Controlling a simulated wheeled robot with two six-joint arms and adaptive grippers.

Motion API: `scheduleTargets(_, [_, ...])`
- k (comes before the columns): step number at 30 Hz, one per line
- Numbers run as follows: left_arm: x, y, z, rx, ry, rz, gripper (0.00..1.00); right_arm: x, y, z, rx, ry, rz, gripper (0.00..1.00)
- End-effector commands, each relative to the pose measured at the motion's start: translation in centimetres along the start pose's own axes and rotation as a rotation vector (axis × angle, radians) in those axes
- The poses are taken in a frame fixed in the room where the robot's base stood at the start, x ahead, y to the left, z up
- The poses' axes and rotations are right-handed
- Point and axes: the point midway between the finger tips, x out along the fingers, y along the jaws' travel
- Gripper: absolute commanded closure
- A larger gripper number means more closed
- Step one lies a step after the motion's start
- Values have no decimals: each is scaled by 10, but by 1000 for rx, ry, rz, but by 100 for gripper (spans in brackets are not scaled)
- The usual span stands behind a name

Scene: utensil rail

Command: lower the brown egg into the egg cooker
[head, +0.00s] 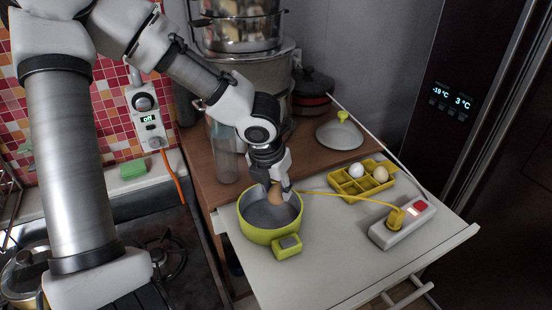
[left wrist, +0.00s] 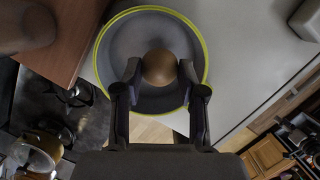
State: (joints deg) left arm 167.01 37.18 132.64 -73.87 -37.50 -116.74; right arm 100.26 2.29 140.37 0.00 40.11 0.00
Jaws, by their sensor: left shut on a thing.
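The brown egg (head: 274,194) is held between the fingers of my left gripper (head: 277,188), which is shut on it. The egg cooker (head: 262,233) is a round yellow-green pot with a grey inside and a small control box on its front. In the head view the egg is over the cooker's opening, near its back rim. In the left wrist view the egg (left wrist: 159,67) shows between the fingertips, with the cooker's rim (left wrist: 204,48) around it. I cannot tell whether the egg touches the cooker's floor. My right gripper is not in view.
A lid (head: 339,135) with a green knob and a clear glass (head: 224,155) are behind. The front right counter is clear.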

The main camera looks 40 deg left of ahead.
Motion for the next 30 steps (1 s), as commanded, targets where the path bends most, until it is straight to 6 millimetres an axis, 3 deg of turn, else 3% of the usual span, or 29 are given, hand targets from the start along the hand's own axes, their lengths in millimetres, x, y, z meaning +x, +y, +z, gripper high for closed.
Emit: scheduleTargets(30, [8,0,-2,0,0,0,68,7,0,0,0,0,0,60])
